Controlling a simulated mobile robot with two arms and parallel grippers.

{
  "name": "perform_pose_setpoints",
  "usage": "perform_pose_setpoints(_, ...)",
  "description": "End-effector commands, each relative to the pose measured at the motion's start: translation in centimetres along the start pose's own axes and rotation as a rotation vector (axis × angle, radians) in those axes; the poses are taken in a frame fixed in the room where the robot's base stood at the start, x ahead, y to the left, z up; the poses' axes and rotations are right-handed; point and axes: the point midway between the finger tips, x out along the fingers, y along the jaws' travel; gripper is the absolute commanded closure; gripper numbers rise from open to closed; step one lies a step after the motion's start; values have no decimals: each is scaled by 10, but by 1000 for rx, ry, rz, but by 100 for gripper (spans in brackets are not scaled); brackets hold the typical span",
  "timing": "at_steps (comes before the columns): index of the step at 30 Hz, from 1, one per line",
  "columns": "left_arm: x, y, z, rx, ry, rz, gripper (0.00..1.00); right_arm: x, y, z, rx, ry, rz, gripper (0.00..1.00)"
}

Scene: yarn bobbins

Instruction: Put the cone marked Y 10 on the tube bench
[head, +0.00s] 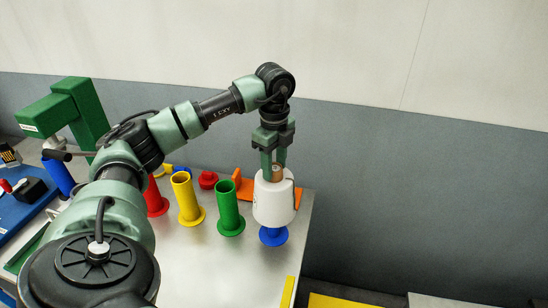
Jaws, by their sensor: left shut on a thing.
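A white yarn cone (273,203) with a brown core top (277,173) is upright near the right end of the grey metal bench (205,270). My left gripper (273,168) points down from above, shut on the cone's top. A blue flanged base (273,236) shows directly beneath the cone. I cannot tell whether the cone rests on it or hangs just above it. No Y 10 mark is legible on the cone from here. My right gripper is out of view.
Green (229,208), yellow (187,199) and red (155,198) flanged tubes stand left of the cone. An orange piece (298,198) lies behind it. A green machine (75,110) and a blue tube (57,174) are at far left. The bench's front middle is clear.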

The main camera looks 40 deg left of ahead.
Motion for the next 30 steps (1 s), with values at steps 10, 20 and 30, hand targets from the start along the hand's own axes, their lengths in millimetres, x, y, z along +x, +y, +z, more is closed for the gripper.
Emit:
perform_pose_setpoints(10,-3,0,3,-27,1,-2,100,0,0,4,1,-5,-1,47)
perform_pose_setpoints(20,10,0,2,-25,2,-1,100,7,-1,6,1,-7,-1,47)
perform_pose_setpoints(30,29,-1,3,-25,1,-3,100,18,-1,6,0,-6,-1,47)
